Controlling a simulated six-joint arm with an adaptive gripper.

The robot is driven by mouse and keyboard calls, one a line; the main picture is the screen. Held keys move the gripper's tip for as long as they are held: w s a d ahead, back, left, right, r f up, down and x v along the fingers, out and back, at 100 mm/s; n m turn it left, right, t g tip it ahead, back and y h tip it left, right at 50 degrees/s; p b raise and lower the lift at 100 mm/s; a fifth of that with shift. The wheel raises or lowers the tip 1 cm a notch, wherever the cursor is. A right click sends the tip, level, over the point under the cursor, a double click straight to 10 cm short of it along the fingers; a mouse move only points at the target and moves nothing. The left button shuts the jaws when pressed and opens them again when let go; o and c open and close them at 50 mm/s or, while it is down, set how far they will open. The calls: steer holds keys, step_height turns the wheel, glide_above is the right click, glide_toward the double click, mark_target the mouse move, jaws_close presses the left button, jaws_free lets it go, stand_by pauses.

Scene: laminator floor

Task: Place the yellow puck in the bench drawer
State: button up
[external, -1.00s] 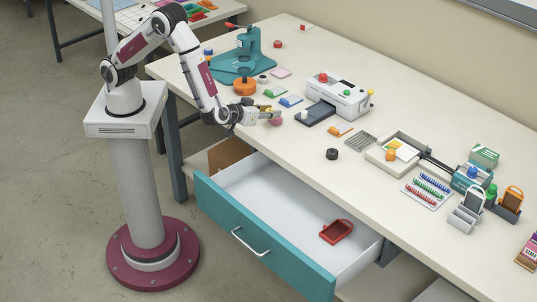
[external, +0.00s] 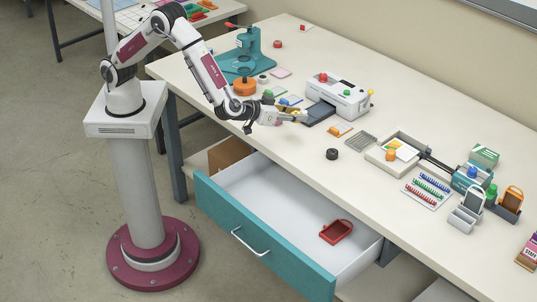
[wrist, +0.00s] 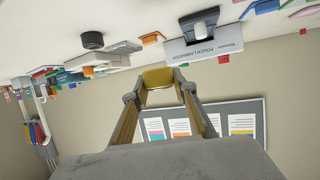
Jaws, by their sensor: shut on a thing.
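My gripper (external: 303,116) is over the bench top, left of the laminator and well above and behind the open drawer. In the wrist view my gripper (wrist: 158,80) is shut on the yellow puck (wrist: 158,76), which sits between the fingertips. In the external view the fingers largely hide the puck. The bench drawer (external: 212,204) is pulled out, with a teal front, a silver handle and a white inside. A red scoop-like tray (external: 337,231) lies in its right part; the rest of its floor is bare.
The white laminator (external: 345,97) stands just beyond my gripper. The teal press (external: 240,60) stands at the back left. A tray with cards (external: 378,158) is to the right.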

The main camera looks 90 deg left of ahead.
steer(key=shift+f, duration=0.1)
glide_above(295, 143)
steer(key=shift+d+f, duration=0.1)
steer(key=shift+f, duration=2.3)
steer(key=shift+f, duration=2.3)
steer(key=shift+f, duration=0.2)
steer(key=o, duration=1.1)
steer(key=shift+c, duration=0.2)
steer(key=shift+r+v, duration=0.15)
steer(key=shift+v, duration=1.8)
steer(key=shift+r+v, duration=0.15)
steer(key=shift+v, duration=1.8)
steer(key=shift+w, duration=0.1)
